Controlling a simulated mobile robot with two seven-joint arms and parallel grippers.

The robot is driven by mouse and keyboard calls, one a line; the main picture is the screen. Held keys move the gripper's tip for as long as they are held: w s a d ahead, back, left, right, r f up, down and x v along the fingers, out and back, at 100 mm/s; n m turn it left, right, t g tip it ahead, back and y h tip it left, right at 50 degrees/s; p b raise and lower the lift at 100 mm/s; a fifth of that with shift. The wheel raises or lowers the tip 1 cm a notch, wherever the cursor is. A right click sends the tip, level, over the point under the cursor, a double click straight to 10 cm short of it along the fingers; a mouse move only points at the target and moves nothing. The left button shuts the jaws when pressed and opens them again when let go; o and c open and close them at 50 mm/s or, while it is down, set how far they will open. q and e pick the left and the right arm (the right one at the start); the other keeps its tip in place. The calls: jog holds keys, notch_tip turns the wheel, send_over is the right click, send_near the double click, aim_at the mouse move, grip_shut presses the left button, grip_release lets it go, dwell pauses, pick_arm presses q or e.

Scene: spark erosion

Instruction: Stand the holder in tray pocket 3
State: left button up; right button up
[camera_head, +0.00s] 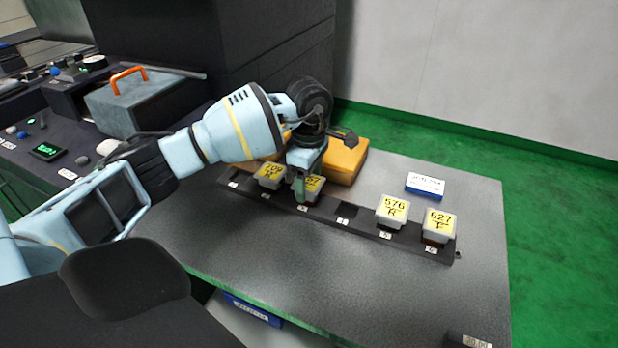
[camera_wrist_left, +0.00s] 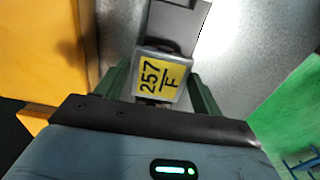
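A holder with a yellow label reading 257 F (camera_wrist_left: 160,75) shows between the green fingers of my left gripper (camera_wrist_left: 162,92) in the left wrist view. The fingers meet its two opposite sides, with no clear gap. In the head view my left gripper (camera_head: 303,188) comes down over this holder (camera_head: 314,184) at pocket 3 of the dark tray (camera_head: 330,209). The holder looks upright, about level with its neighbours. Its lower part is hidden, so I cannot tell whether it is fully seated. My right gripper is not in view.
Other labelled holders stand in pocket 2 (camera_head: 269,171), pocket 5 (camera_head: 393,209) and pocket 6 (camera_head: 438,225). Pocket 4 (camera_head: 347,212) is empty. An orange-yellow block (camera_head: 346,160) stands close behind the gripper. A blue-and-white sign (camera_head: 425,186) is behind the tray.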

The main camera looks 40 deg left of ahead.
aim_at(309, 182)
pick_arm(q)
jog(key=shift+o, duration=0.9)
notch_tip(309, 182, up, 12)
jog(key=shift+r, duration=0.15)
